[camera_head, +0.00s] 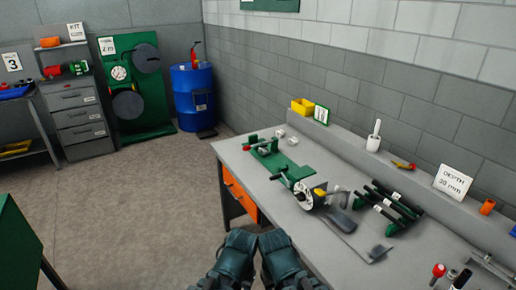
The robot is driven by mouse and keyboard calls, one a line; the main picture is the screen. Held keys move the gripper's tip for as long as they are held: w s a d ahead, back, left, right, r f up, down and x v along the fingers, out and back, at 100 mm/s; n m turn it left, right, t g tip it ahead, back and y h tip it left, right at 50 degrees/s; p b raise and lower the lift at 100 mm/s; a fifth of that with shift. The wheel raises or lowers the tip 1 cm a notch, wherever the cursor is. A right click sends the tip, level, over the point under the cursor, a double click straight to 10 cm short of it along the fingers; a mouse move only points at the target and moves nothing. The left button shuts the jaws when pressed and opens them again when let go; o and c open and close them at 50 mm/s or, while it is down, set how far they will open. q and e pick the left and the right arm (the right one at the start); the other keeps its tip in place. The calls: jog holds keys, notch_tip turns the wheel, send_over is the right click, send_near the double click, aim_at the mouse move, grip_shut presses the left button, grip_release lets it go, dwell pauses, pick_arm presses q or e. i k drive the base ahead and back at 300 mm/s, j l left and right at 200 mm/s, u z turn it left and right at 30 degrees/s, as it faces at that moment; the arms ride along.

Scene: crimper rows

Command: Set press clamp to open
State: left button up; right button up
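My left gripper (238,247) and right gripper (277,247) appear as dark teal shapes side by side at the bottom, off the bench's front edge and apart from the fixture. Their fingers cannot be made out.
Several dark green-handled tools (390,208) lie right of the fixture, near a grey plate (355,235). A yellow bin (302,106) and a depth card (452,182) stand on the back ledge. A blue drum (192,95) stands behind. The floor left of the bench is clear.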

aim_at(263, 144)
jog(key=i+j, duration=0.2)
jog(key=j, duration=0.15)
jog(key=i+j+z, duration=0.15)
jog(key=i+j, duration=0.25)
jog(key=j, duration=0.25)
